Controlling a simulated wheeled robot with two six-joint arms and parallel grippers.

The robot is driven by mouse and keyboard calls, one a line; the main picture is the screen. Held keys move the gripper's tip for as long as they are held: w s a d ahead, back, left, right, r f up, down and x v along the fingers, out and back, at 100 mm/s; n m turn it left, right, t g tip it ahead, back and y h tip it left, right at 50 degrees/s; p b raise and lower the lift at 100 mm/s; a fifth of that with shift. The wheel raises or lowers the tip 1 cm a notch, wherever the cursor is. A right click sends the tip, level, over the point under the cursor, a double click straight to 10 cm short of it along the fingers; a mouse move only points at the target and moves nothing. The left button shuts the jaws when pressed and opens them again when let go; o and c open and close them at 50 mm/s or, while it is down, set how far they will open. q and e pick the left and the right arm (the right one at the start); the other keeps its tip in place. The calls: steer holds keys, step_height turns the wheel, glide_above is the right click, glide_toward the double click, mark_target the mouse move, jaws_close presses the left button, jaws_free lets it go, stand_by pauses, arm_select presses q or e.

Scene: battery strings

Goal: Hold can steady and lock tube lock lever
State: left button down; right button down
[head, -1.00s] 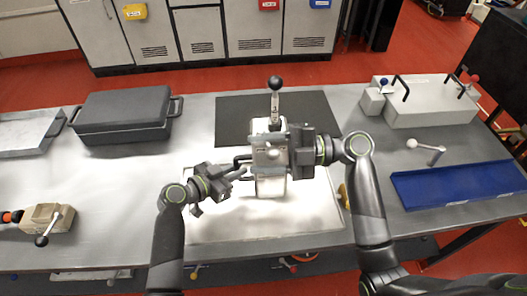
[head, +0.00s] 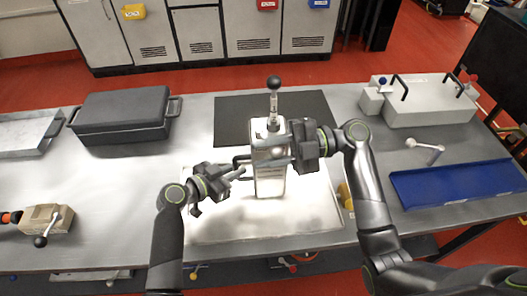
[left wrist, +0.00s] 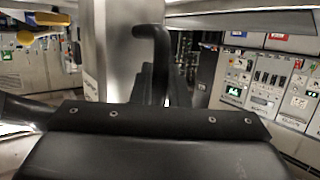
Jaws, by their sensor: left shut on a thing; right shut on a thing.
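The tall pale metal can (head: 270,183) stands upright on the bright plate at the table's middle. An upright lever with a black ball knob (head: 273,82) rises from its top. A black side handle (head: 240,159) sticks out on its left. My left gripper (head: 238,172) is shut at this handle; the handle's hooked bar (left wrist: 152,45) also rises in the left wrist view, beside the can's wall (left wrist: 118,50). My right gripper (head: 280,160) comes from the right, with a finger across the can's upper front. It seems shut on the can; the exact contact is partly hidden.
A dark lidded case (head: 122,115) stands at the back left, and a tan block with a lever (head: 47,217) at the front left. A grey box with black handles (head: 432,108) and a blue tray (head: 455,183) are on the right. A dark mat (head: 230,115) lies behind the can.

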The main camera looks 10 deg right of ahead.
arm_select(q)
steer(key=shift+s+f, duration=0.2)
steer(key=shift+f, duration=0.1)
arm_select(e)
steer(key=shift+w+d+n+g+h, duration=0.15)
steer(key=shift+d+n+g+h, duration=0.25)
steer(key=shift+n+g, duration=0.55)
steer(key=shift+w+d+n+g+h, duration=0.1)
steer(key=shift+d+n+g+h, duration=0.3)
steer(key=shift+g, duration=0.85)
steer(key=shift+w+d+n+g+h, duration=0.2)
steer(key=shift+d+n+g, duration=0.15)
steer(key=shift+n+g, duration=0.65)
steer(key=shift+s, duration=0.1)
arm_select(q)
steer(key=shift+w, duration=0.1)
arm_select(e)
steer(key=c, duration=1.1)
jaws_free()
steer(key=shift+r, duration=0.1)
step_height(320, 180, up, 10)
steer(key=shift+f, duration=0.1)
arm_select(q)
steer(key=c, duration=1.3)
jaws_free()
steer(key=shift+w+r, duration=0.15)
